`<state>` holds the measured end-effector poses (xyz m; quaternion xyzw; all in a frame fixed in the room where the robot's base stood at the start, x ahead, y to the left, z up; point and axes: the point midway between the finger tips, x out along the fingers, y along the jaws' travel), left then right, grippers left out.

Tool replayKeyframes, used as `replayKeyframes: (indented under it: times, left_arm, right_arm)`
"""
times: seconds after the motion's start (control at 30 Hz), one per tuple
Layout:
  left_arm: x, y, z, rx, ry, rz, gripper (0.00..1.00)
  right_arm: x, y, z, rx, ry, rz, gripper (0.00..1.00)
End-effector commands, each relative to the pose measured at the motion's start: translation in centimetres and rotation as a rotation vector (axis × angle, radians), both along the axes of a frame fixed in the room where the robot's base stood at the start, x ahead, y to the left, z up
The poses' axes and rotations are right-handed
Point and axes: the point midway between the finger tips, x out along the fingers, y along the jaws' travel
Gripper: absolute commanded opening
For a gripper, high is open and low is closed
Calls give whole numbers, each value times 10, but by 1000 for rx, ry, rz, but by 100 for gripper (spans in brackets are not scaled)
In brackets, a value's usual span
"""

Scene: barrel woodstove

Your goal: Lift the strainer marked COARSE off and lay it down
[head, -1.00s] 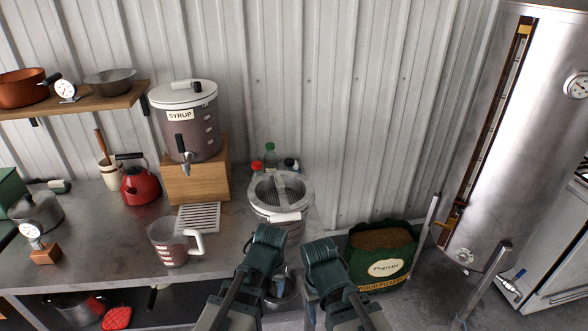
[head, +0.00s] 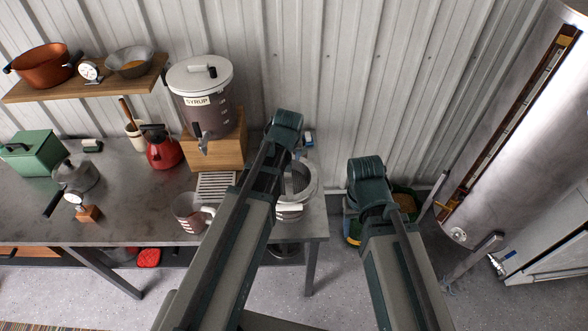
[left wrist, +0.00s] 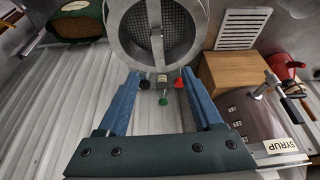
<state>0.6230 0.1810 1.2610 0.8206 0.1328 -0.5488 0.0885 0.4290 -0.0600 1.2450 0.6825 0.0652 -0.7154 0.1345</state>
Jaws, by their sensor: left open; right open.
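The strainer (head: 298,180) sits in the top of a round metal vessel at the table's right end, partly hidden behind my left arm. A white tag shows at its front, too small to read. In the left wrist view its round mesh (left wrist: 175,24) and metal crossbar fill the top. My left gripper (left wrist: 162,74) is open and empty there, its blue fingers apart below the strainer's rim in the picture. My right gripper (head: 368,175) is right of the table's end, apart from the strainer; its fingertips are hidden, and nothing shows held.
The syrup dispenser (head: 200,85) stands on a wooden block (head: 228,152) left of the strainer. A slatted rack (head: 216,185) and measuring jug (head: 188,212) are near it. Small bottles stand behind the strainer. The pellet bag (head: 403,202) is on the floor. The table's middle (head: 130,195) is clear.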

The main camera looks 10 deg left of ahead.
Motion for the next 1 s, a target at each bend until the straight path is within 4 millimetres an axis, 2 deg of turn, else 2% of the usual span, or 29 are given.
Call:
replayKeyframes:
  times: [0.27,0.8,1.0]
  left_arm:
    - [3,1,-8,0,-1,1,68]
    - [28,9,-77,0,0,1,68]
    - [31,10,-81,0,0,0,68]
  right_arm:
    - [0,0,-8,0,0,3,59]
    - [1,-1,-76,-2,0,37,59]
    - [1,-1,-81,-2,0,39,59]
